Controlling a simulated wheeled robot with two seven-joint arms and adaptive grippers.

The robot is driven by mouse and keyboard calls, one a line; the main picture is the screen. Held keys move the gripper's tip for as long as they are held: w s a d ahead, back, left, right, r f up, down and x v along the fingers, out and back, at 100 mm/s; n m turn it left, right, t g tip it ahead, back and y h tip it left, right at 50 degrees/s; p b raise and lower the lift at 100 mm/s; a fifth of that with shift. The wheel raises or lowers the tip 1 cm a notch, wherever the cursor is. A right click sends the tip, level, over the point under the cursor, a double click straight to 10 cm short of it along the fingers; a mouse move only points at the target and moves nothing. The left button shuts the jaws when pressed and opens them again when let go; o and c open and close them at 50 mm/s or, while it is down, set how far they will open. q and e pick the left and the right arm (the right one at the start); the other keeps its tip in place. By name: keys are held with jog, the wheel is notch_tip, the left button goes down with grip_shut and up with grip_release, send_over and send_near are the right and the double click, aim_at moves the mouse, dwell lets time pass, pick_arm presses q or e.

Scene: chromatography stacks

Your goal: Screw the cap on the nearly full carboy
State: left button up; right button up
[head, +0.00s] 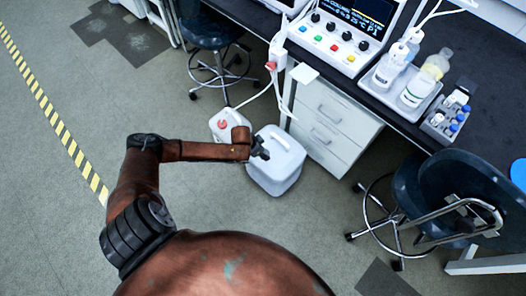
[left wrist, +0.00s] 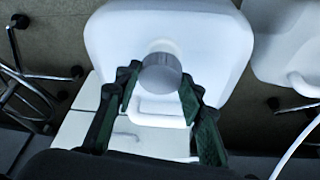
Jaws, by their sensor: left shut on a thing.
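A white carboy (head: 284,166) stands on the floor in front of the white drawer cabinet, and it fills the upper middle of the left wrist view (left wrist: 215,40). My left gripper (head: 261,148) is over its top. In the left wrist view, the green-black fingers are shut on a round grey cap (left wrist: 160,73), which lies in line with the carboy's top. I cannot tell whether the cap touches the neck, which is hidden below it. The liquid level is not visible. My right gripper is in neither view.
A second white carboy (head: 218,127) with a red top stands close by on the left. White tubing (head: 254,97) hangs near both. The cabinet (head: 335,122) and dark bench are behind. A wheeled stool (head: 208,30) and a chair (head: 440,190) stand at either side. The left floor is clear.

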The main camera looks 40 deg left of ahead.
pick_arm(q)
jog(key=shift+f, duration=0.35)
dwell(0.3)
jog(key=shift+f, duration=0.4)
jog(key=o, duration=1)
jog(key=shift+c, duration=0.4)
jog(key=c, duration=1.2)
